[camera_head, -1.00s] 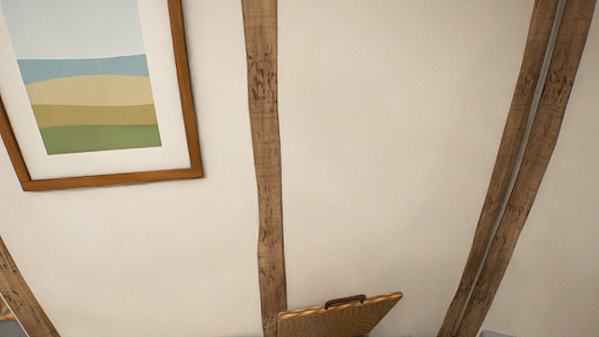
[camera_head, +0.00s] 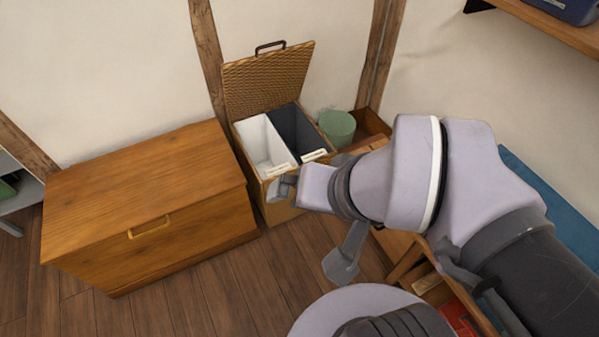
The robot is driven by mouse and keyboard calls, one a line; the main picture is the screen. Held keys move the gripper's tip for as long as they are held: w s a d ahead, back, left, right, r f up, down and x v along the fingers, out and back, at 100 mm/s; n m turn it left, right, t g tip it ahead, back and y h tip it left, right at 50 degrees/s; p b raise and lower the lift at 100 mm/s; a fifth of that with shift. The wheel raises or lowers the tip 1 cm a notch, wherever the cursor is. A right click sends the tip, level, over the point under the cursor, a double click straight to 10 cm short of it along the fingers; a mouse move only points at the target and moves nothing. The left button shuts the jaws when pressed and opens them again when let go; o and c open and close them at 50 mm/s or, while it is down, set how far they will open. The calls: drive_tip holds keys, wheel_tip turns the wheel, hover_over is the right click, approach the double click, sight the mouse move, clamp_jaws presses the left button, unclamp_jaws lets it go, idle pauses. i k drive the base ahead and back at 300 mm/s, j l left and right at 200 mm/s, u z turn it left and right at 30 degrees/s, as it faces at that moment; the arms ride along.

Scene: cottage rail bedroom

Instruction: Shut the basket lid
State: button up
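The basket (camera_head: 273,204) stands against the wall, with a white compartment (camera_head: 262,142) and a dark grey compartment (camera_head: 295,128) inside. Its woven lid (camera_head: 266,79) is raised and leans back near the wall, with a dark handle (camera_head: 270,46) on its top edge. My gripper (camera_head: 279,188) is at the basket's front right side, in front of and below the lid. Its fingers are small and partly hidden by my arm, so I cannot tell whether they are open or touch the basket.
A wooden chest (camera_head: 150,195) with a front handle stands close left of the basket. A green bin (camera_head: 337,127) stands to its right. A wooden shelf (camera_head: 555,27) is at the upper right. Bare wooden floor (camera_head: 200,295) lies in front of the chest.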

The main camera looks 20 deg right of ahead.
sight(253, 84)
drive_tip(key=i+j, duration=0.2)
drive_tip(key=i, duration=0.35)
drive_tip(key=i+j, duration=0.15)
drive_tip(key=i, duration=0.35)
drive_tip(key=i+j, duration=0.2)
drive_tip(key=i, duration=0.35)
